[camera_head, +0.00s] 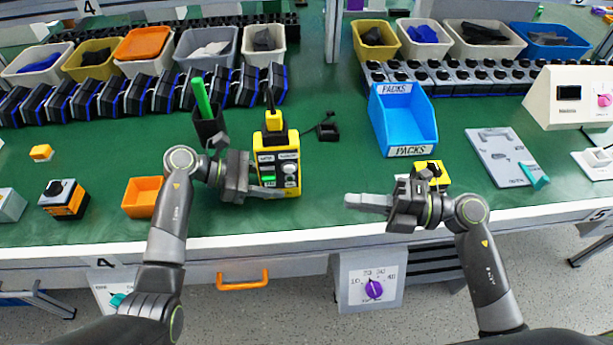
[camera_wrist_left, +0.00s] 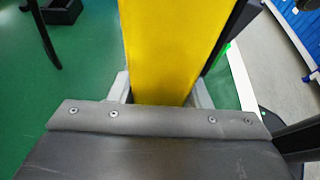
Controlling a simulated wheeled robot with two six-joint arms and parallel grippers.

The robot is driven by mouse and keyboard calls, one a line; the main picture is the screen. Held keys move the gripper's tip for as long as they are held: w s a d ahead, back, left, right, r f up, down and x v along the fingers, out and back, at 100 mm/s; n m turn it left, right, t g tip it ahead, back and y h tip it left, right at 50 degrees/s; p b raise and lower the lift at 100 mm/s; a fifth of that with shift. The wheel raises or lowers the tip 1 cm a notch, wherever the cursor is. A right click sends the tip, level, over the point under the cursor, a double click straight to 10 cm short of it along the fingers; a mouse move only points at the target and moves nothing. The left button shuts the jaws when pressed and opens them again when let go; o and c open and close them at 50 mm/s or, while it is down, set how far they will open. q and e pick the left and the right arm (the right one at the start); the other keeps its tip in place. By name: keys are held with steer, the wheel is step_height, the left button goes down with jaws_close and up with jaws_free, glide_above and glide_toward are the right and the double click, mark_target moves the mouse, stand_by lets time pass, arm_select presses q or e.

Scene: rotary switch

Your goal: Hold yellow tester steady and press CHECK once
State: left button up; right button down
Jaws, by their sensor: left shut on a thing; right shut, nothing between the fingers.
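The yellow tester (camera_head: 275,147) stands upright on the green bench in the head view. Its dark front has small labels, a green patch at the lower left and a pale round part on the right; the CHECK lettering is too small to read. My left gripper (camera_head: 264,190) is shut on the tester from the left, low on its body. In the left wrist view the tester's yellow side (camera_wrist_left: 172,45) fills the space between the fingers. My right gripper (camera_head: 352,201) is shut and empty, to the right of the tester and apart from it, with its fingertips pointing left.
A dark cup with a green pen (camera_head: 203,100) stands behind my left arm. Bench between tester and right gripper is clear.

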steer(key=shift+a, duration=0.15)
steer(key=w+a, duration=0.6)
steer(key=a, duration=0.3)
steer(key=shift+w+a, duration=0.2)
steer(key=shift+w, duration=0.05)
arm_select(q)
steer(key=shift+o, duration=0.2)
arm_select(e)
steer(key=shift+w, duration=0.95)
arm_select(q)
steer(key=shift+s, duration=0.1)
steer(key=shift+c, duration=0.2)
arm_select(e)
glide_toward(295, 170)
steer(key=s, duration=0.1)
steer(key=s+d, duration=0.1)
steer(key=s, duration=0.2)
steer(key=shift+s+d, duration=0.1)
steer(key=shift+d, duration=0.15)
